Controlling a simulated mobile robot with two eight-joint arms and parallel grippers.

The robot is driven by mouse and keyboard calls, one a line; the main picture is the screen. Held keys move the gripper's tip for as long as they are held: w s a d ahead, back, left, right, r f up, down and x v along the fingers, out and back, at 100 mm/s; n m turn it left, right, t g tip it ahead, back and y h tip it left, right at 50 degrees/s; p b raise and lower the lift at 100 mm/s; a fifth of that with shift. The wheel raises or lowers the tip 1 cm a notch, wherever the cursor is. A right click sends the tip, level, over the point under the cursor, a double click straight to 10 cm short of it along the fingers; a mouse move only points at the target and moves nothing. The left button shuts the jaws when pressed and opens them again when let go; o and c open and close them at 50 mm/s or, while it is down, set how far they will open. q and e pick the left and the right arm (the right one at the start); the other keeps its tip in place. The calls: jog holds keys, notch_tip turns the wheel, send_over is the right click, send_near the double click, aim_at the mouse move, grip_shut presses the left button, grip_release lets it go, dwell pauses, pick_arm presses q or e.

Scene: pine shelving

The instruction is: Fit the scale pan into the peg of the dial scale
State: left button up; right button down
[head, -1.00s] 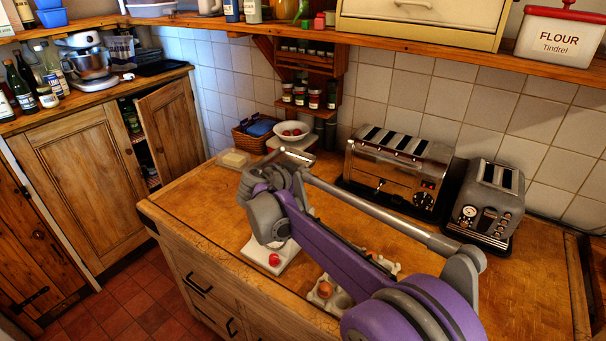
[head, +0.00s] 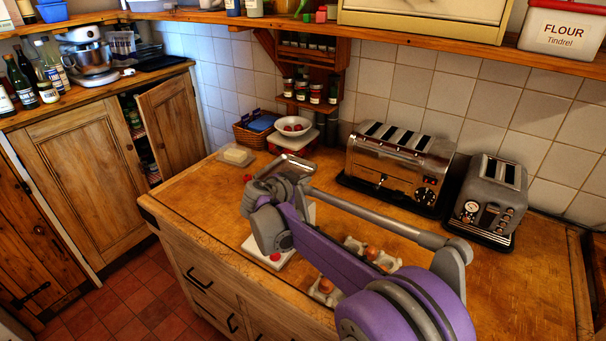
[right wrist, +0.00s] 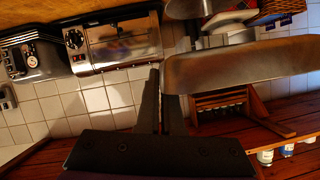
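The scale pan (head: 290,165) is a shiny metal tray above the counter in the head view. In the right wrist view the pan (right wrist: 240,65) is large and close, crossing the fingertips. My right gripper (right wrist: 160,75) has its dark fingers close together at the pan's edge and appears shut on it. In the head view my purple arm largely hides this gripper. A white base (head: 258,250) with a red round item stands below my arm, partly covered. It may be the dial scale, but no dial or peg shows. My left gripper is not in view.
A large toaster (head: 400,165) and a smaller toaster (head: 488,200) stand along the wall. Egg holders (head: 325,292) sit near the front edge. The right counter is clear.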

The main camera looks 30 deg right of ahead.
aim_at(303, 210)
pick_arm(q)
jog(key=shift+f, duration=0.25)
pick_arm(e)
jog(key=shift+w+f, duration=0.1)
jog(key=shift+f, duration=0.45)
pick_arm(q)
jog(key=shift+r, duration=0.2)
pick_arm(e)
jog(key=shift+r, duration=0.1)
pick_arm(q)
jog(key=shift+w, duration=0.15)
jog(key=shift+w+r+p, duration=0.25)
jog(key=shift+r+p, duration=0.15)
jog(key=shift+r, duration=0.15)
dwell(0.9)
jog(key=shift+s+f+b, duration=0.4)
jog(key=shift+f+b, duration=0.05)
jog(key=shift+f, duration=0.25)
pick_arm(e)
jog(key=shift+f, duration=1.4)
jog(key=c, duration=1)
grip_release()
jog(key=v, duration=1.1)
